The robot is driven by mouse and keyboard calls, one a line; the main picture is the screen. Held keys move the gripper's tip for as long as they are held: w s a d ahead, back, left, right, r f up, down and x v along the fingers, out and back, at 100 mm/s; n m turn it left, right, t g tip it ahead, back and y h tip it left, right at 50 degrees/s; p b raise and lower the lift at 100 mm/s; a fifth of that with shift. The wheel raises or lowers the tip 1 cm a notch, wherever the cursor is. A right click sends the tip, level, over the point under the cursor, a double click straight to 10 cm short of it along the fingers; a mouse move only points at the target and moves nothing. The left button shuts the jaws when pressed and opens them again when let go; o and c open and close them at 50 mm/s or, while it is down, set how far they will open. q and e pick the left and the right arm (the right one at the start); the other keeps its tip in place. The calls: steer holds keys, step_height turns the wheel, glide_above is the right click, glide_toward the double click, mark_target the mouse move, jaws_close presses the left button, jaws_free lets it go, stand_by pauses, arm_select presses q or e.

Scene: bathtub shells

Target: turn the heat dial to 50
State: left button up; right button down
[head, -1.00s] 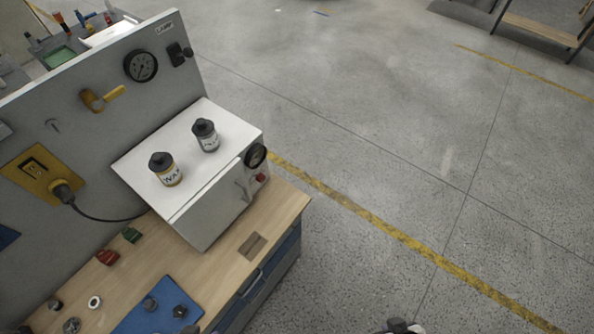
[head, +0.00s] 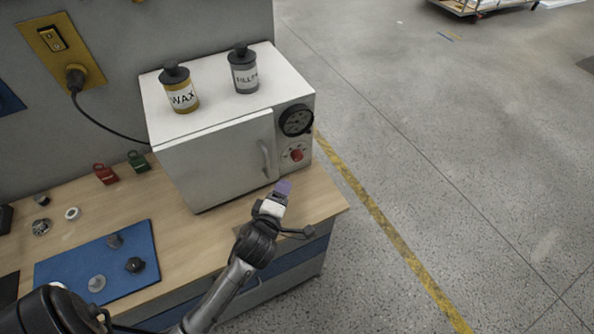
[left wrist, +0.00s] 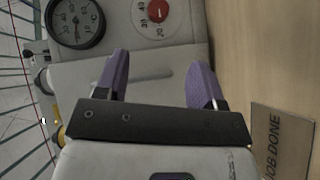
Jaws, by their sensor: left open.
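The heat dial (head: 296,155) is a small red knob on a white numbered disc, low on the right front of a white oven-like box (head: 215,155). In the left wrist view the red dial (left wrist: 157,11) shows at the top, partly cut off, with numbers such as 20, 30 and 40 around it. Its exact setting cannot be read. My left gripper (head: 284,187) is just in front of and below the dial, apart from it. In the left wrist view its two purple fingers (left wrist: 158,80) are spread and empty. My right gripper is not in view.
A black round gauge (head: 296,120) sits above the dial, and a door handle (head: 266,158) is to its left. A wax jar (head: 179,90) and a filler jar (head: 243,70) stand on the box. A "JOB DONE" plate (left wrist: 281,141) lies on the wooden bench.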

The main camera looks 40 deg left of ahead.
mark_target(298, 159)
arm_select(q)
steer(key=x, duration=1.2)
steer(key=shift+w, duration=0.25)
steer(key=shift+x, duration=0.95)
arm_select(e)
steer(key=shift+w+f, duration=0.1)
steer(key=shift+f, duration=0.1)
arm_select(q)
steer(key=shift+c, duration=0.4)
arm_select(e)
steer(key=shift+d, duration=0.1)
